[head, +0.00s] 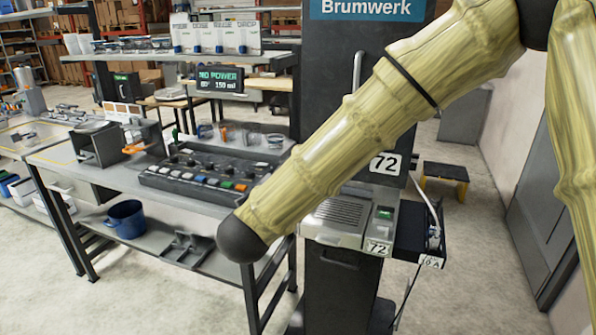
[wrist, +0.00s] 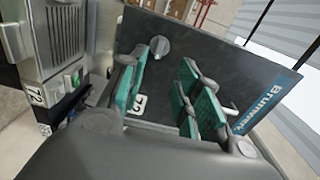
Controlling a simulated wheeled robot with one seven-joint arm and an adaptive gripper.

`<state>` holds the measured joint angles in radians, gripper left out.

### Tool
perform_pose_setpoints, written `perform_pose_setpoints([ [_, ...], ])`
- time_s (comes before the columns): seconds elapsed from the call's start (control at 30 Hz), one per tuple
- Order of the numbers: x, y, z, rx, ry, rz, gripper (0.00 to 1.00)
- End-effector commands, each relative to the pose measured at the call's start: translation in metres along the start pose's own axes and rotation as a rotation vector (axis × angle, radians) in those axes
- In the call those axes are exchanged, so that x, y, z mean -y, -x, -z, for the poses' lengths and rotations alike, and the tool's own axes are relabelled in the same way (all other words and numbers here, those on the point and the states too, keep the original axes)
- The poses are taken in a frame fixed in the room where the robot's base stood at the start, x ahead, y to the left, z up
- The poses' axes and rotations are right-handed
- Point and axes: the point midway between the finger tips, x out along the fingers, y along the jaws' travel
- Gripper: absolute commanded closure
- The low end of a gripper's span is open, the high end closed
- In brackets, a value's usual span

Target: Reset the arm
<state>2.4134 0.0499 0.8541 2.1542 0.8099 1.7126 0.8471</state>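My arm (head: 350,135), with a yellow-green bamboo-like surface, crosses the right half of the head view and ends in a dark rounded joint at lower left. My gripper is not visible in the head view. In the wrist view my gripper (wrist: 172,75) has its teal-padded fingers spread, with a clear gap and nothing between them. Behind the fingers is a dark panel (wrist: 205,58) with a round grey knob (wrist: 160,46) and a Brumwerk sign (wrist: 267,103). Whether the fingers touch the panel cannot be told.
A grey machine labelled 72 (head: 338,222) stands below the dark Brumwerk cabinet (head: 335,60). Left is a bench with a button console (head: 205,178) and a display reading NO POWER (head: 220,78). A blue pot (head: 126,218) sits on its lower shelf. A yellow-and-black step stool (head: 446,172) stands behind, right.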

Motion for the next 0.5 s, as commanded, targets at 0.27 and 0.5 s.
perform_pose_setpoints([
  [0.27,-0.005,-0.001,0.001,0.004,0.01,-0.006,0.67],
  [0.5,-0.093,-0.016,0.013,0.097,0.199,-0.109,0.67],
])
